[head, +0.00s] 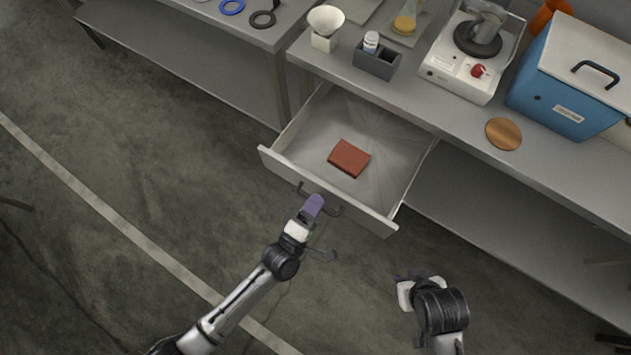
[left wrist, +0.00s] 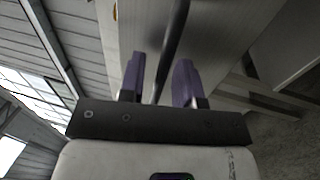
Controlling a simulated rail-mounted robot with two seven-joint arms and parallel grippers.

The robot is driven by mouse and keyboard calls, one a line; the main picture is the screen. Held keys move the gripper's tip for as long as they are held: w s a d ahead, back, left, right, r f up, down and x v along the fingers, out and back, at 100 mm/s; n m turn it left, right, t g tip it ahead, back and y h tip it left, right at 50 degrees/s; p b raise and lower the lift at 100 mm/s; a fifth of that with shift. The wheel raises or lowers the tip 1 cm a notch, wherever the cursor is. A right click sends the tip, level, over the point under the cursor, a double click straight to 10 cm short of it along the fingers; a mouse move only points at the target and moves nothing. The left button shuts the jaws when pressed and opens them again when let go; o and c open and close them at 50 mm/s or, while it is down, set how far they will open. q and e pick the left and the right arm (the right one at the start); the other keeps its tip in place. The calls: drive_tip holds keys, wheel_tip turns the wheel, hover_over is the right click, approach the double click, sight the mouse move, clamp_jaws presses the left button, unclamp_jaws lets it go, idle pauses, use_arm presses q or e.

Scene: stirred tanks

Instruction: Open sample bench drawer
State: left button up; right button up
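The sample bench drawer (head: 374,222) stands pulled out from under the bench, its white interior in full view. A reddish-brown block (head: 349,158) lies inside it. The drawer's dark bar handle (head: 337,211) is on its front panel, partly hidden by my left gripper (head: 314,204). In the left wrist view, the purple fingers of my left gripper (left wrist: 160,80) are apart, with the handle bar (left wrist: 173,45) running between them. Clear space shows beside the bar. My right gripper (head: 408,287) is low on the right, away from the drawer; its fingers are unclear.
Open floor lies in front of the drawer.

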use_arm(q)
drive_tip(key=p+v, duration=0.1)
drive_tip(key=v, duration=1.3)
drive_tip(key=shift+w+f, duration=0.1)
idle(0.5)
